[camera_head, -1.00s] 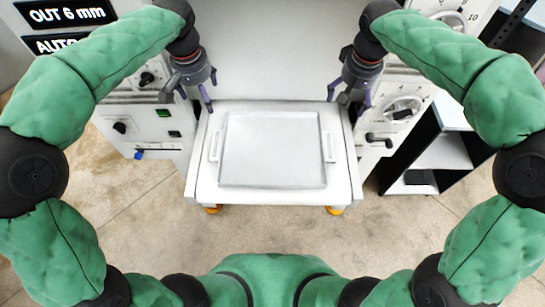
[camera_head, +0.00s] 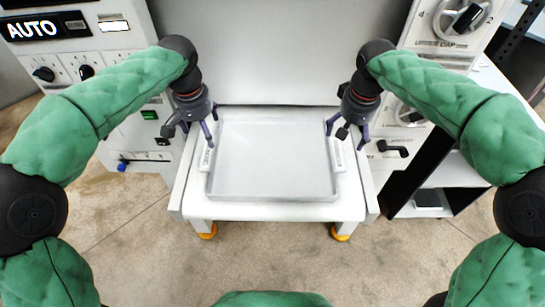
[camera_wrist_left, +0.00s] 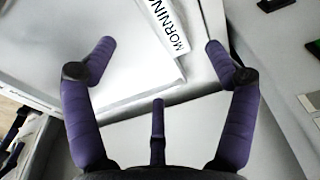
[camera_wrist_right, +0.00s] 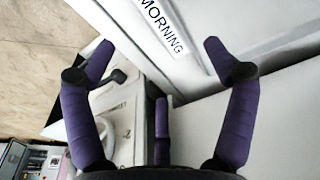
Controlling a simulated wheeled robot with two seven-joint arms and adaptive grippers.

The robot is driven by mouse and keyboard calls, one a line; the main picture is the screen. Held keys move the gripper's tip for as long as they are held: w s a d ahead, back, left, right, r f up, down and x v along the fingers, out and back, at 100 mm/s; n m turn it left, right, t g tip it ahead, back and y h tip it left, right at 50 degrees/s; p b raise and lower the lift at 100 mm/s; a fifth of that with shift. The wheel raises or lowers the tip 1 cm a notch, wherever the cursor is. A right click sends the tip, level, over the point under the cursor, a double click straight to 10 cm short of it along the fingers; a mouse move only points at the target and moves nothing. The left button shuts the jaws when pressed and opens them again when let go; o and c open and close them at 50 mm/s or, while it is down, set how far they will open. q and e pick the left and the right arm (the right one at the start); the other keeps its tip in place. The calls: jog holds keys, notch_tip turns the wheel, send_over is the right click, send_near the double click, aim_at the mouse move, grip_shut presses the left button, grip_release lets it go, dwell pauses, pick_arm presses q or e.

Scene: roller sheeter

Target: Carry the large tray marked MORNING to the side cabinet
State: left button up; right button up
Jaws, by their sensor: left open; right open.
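The large tray (camera_head: 272,192) is white and shallow, and lies flat on a white stand in the head view. Each side has a handle, and MORNING labels show in the left wrist view (camera_wrist_left: 168,25) and the right wrist view (camera_wrist_right: 160,27). My left gripper (camera_head: 199,135) is open and empty at the tray's far left corner, close to the left handle (camera_head: 207,155). My right gripper (camera_head: 346,132) is open and empty at the far right corner, close to the right handle (camera_head: 337,156). Neither gripper visibly holds a handle.
The white stand (camera_head: 290,210) has orange feet (camera_head: 342,232). Machine panels with knobs and levers flank it, including a black lever (camera_head: 392,148) at right. A white-topped shelf unit (camera_head: 455,172) stands at the right. The floor in front (camera_head: 270,255) is clear.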

aim_at(212, 151)
pick_arm(q)
jog(key=f, duration=0.3)
jog(key=w+f, duration=0.1)
jog(key=f, duration=0.6)
jog(key=shift+w+f, duration=0.15)
jog(key=shift+f, duration=0.25)
pick_arm(e)
jog(key=f, duration=0.3)
jog(key=w+f, duration=0.1)
jog(key=f, duration=0.6)
jog(key=shift+w+f, duration=0.15)
jog(key=shift+f, duration=0.25)
pick_arm(q)
grip_shut()
pick_arm(e)
grip_shut()
